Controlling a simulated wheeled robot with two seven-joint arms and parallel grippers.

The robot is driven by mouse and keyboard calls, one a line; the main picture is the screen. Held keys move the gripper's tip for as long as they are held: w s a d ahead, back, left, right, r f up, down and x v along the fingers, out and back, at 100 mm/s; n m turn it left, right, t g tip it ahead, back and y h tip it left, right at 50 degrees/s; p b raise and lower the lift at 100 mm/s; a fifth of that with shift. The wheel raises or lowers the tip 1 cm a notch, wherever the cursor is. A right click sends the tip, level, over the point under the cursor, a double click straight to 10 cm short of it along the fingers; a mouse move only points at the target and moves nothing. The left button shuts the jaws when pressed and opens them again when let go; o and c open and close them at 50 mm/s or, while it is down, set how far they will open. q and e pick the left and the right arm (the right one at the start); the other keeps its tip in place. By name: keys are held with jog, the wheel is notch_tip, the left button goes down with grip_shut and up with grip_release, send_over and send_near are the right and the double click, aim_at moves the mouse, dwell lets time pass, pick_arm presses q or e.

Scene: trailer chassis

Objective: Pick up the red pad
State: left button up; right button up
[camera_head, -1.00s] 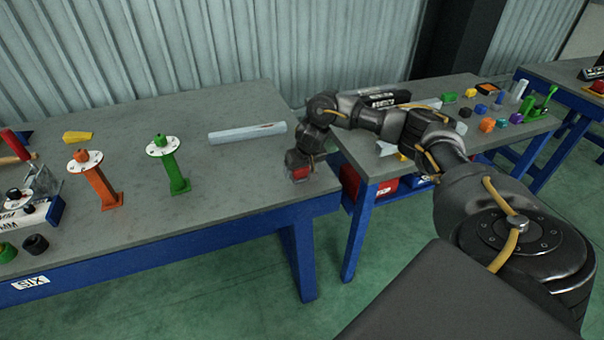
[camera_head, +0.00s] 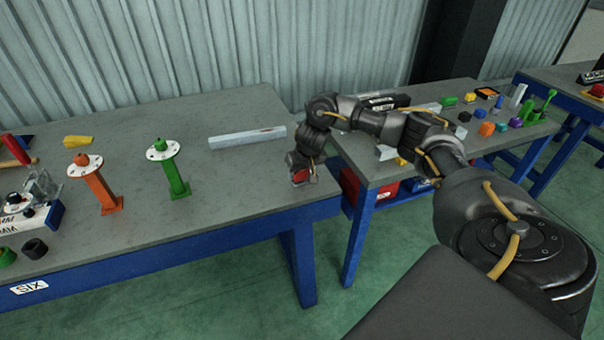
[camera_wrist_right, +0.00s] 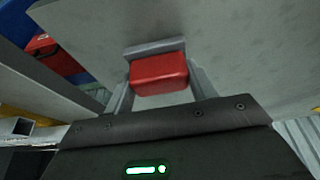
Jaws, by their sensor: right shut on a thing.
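The red pad (camera_wrist_right: 158,74) is a small red block between the two fingers of my right gripper (camera_wrist_right: 158,85) in the right wrist view. The gripper is shut on it. In the head view the right gripper (camera_head: 303,176) is at the right end of the grey table (camera_head: 245,175), with the red pad (camera_head: 300,175) showing at its tip. I cannot tell whether the pad touches the tabletop. My left gripper is not in view.
An orange post (camera_head: 102,190) and a green post (camera_head: 174,175) with white flanges stand on the table's left half. A grey bar (camera_head: 247,138) lies at the back. A second table (camera_head: 440,150) with several coloured parts stands to the right, past a gap.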

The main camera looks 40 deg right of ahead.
notch_tip(320, 180, up, 2)
jog(key=shift+r, duration=0.25)
jog(key=s+a+r+p, duration=0.8)
jog(key=s+a+r, duration=0.1)
jog(key=s+r, duration=0.1)
jog(key=shift+s+a, duration=0.2)
jog(key=shift+s, duration=0.05)
